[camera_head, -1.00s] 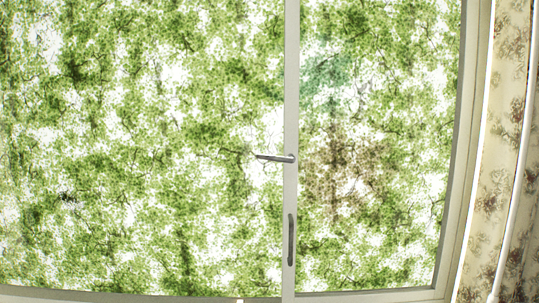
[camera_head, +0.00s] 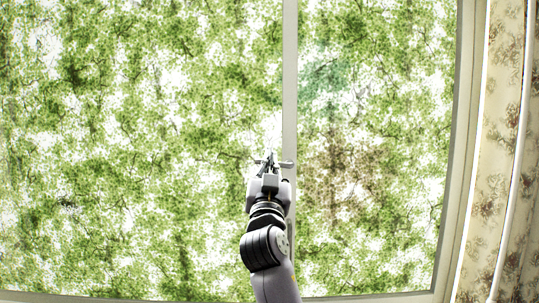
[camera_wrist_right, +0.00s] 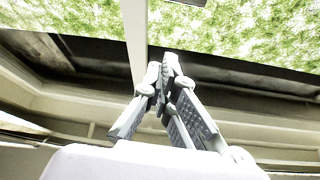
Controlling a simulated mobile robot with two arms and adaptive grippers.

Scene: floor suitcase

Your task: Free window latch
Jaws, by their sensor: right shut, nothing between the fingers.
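The window latch (camera_head: 287,164) is a small grey lever on the pale upright bar (camera_head: 290,90) between two panes. In the head view its right end shows at the bar, and the rest is mostly behind my right gripper (camera_head: 270,158). The gripper is shut and empty, with its tips at the height of the lever. I cannot tell whether they touch it. In the wrist view the shut fingertips (camera_wrist_right: 168,60) lie just right of the upright bar (camera_wrist_right: 135,35). A grey piece at the top edge may be a handle, but I cannot tell. My left gripper is out of view.
Green foliage shows through the panes. The window frame (camera_head: 452,190) and a flowered curtain (camera_head: 500,130) stand at the right. In the wrist view a dark strip and pale ledge (camera_wrist_right: 50,100) run below the glass. The left pane's front is clear.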

